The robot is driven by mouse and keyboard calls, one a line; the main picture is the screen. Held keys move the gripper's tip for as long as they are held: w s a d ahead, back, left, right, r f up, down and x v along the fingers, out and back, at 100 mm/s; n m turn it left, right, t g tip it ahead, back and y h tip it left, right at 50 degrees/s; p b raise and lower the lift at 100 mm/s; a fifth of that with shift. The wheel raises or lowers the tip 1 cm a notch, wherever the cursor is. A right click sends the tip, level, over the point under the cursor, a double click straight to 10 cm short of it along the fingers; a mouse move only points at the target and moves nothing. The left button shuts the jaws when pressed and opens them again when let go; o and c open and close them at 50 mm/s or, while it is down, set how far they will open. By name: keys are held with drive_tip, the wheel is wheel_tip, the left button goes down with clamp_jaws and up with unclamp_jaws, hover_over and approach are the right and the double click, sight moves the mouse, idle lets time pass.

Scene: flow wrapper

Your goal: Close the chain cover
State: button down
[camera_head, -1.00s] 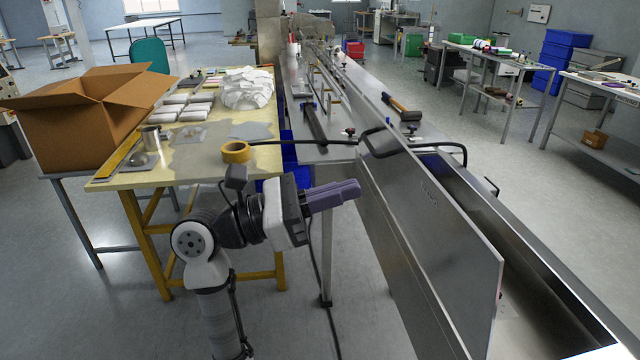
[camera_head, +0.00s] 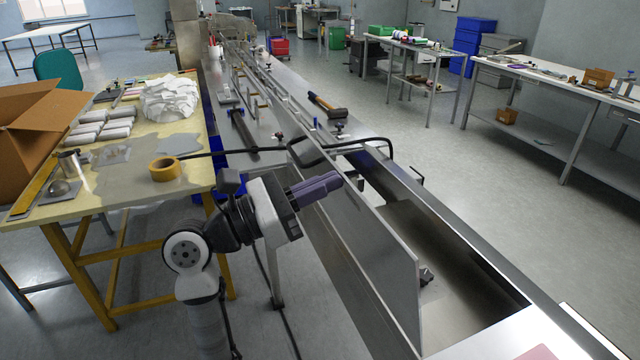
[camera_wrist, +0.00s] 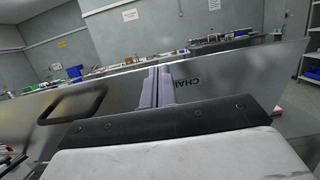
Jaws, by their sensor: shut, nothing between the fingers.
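The chain cover (camera_head: 375,250) is a long grey metal panel standing upright, open, along the near-left side of the machine's open channel (camera_head: 440,250). A dark loop handle (camera_head: 305,152) shows at its far end. In the wrist view the cover (camera_wrist: 215,82) fills the middle, with part of a "CHAI" label and the dark handle (camera_wrist: 72,102) at left. My gripper (camera_head: 338,180) is shut and empty, on the outer left side of the cover, its purple fingers pointing at the panel. In the wrist view the fingertips (camera_wrist: 157,72) overlap the panel; I cannot tell whether they touch it.
A yellow-topped table (camera_head: 110,190) with a tape roll (camera_head: 164,169) and an open cardboard box (camera_head: 35,130) stands at left. Clear floor (camera_head: 480,190) lies right of the machine.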

drive_tip(key=w+d+g+y+p, duration=0.1)
drive_tip(key=w+d+y, duration=0.15)
drive_tip(key=d, duration=0.45)
drive_tip(key=w+d+f+g+y+p, duration=0.1)
drive_tip(key=w+d+y, duration=0.1)
drive_tip(key=d+y, duration=0.35)
drive_tip(key=w+d+g+y, duration=0.1)
drive_tip(key=w+d+y, duration=0.1)
drive_tip(key=d, duration=0.6)
drive_tip(key=shift+w+d+f+g+y+b, duration=0.2)
drive_tip(key=shift+w+d+f+g+y, duration=0.35)
drive_tip(key=shift+d+f+y, duration=1.3)
drive_tip(key=shift+w+d+f+g+y+b, duration=0.3)
drive_tip(key=shift+w+d+f+y, duration=0.45)
drive_tip(key=shift+d+f, duration=2.15)
drive_tip(key=shift+w+d+f+g+y+b, duration=0.15)
drive_tip(key=shift+w+d+f+g+y, duration=0.75)
drive_tip(key=shift+f, duration=2.7)
drive_tip(key=shift+s+d+t+y, duration=0.2)
drive_tip(key=shift+d+t+y, duration=0.1)
drive_tip(key=shift+t, duration=0.15)
drive_tip(key=w+d+v, duration=0.1)
drive_tip(key=d+v, duration=0.2)
drive_tip(key=v, duration=1)
drive_tip(key=shift+r, duration=0.7)
